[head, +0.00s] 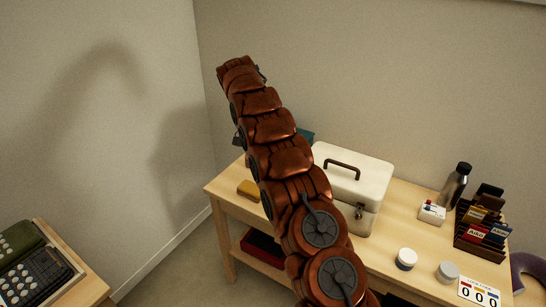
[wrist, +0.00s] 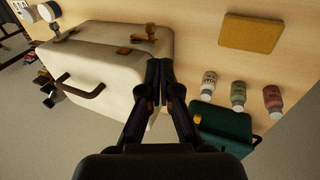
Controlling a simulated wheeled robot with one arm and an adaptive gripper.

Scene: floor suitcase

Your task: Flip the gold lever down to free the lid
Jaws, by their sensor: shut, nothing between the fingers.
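A cream case (head: 350,178) with a brown top handle stands on the wooden table. It fills the left of the wrist view (wrist: 110,65), seen from above and tilted. A gold-brown latch with a small lever (wrist: 145,35) sits on its front at the right in that view; my arm hides this part in the head view. A second latch (wrist: 66,34) is at the left, and it also shows in the head view (head: 360,211). My gripper (wrist: 162,66) is shut and empty, beside the case's end, apart from the right latch in the picture.
A yellow block (wrist: 250,30) lies on the table beyond the case's end. Several small bottles (wrist: 238,95) and a dark green box (wrist: 220,125) are right of my gripper.

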